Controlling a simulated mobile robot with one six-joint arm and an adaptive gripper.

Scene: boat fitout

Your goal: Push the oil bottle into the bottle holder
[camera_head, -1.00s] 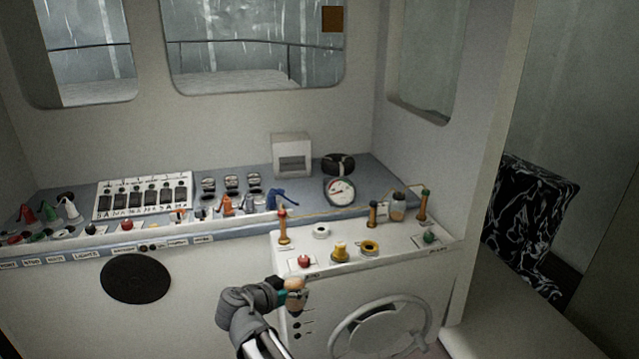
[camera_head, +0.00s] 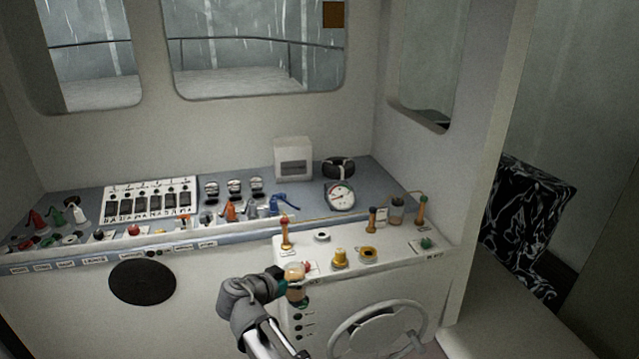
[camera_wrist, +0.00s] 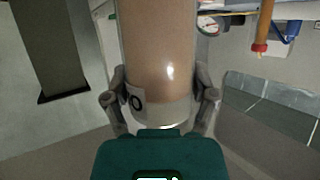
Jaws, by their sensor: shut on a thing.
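The oil bottle (camera_wrist: 158,50) fills the upper middle of the wrist view as a brownish cylinder with a pale band and a small label near its lower end. My gripper (camera_wrist: 160,105) is shut on it, one finger on each side. In the head view the bottle (camera_head: 295,272) is in my gripper (camera_head: 285,284), just before the front edge of the white console. On the console top are a white ring (camera_head: 321,236) and a brass ring (camera_head: 368,254) with a dark centre. I cannot tell which of these, if either, is the bottle holder.
A steering wheel (camera_head: 380,333) is on the console front below.

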